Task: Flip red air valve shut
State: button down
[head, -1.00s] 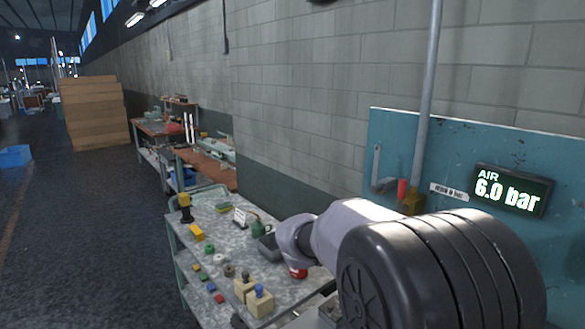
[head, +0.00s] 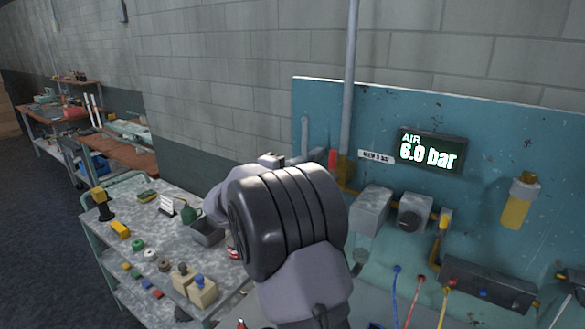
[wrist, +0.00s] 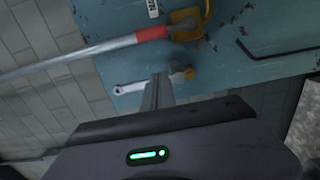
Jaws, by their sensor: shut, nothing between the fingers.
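The red valve lever (head: 333,158) is on the blue board, beside the lower end of the grey vertical pipe (head: 351,90). Its brass body (head: 346,171) sits just below. In the wrist view the red lever (wrist: 152,33) lies along the pipe line, next to the brass body (wrist: 187,22). My gripper (wrist: 158,78) is shut and empty, its fingers pointing at the board, apart from the lever. In the head view my arm hides part of the gripper, and its tip is close left of the valve. The display (head: 431,150) reads AIR 6.0 bar.
Grey air units (head: 372,207) and a yellow bottle (head: 519,199) are on the board to the right. A metal bench (head: 150,215) with small parts and wooden blocks stands at the left.

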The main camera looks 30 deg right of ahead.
aim_at(335, 164)
jog(key=s+d, duration=0.1)
jog(key=d, duration=0.5)
jog(key=shift+s+d, duration=0.15)
jog(key=shift+s, duration=0.2)
jog(key=shift+s+f+b, duration=0.15)
jog(key=shift+b, duration=0.6)
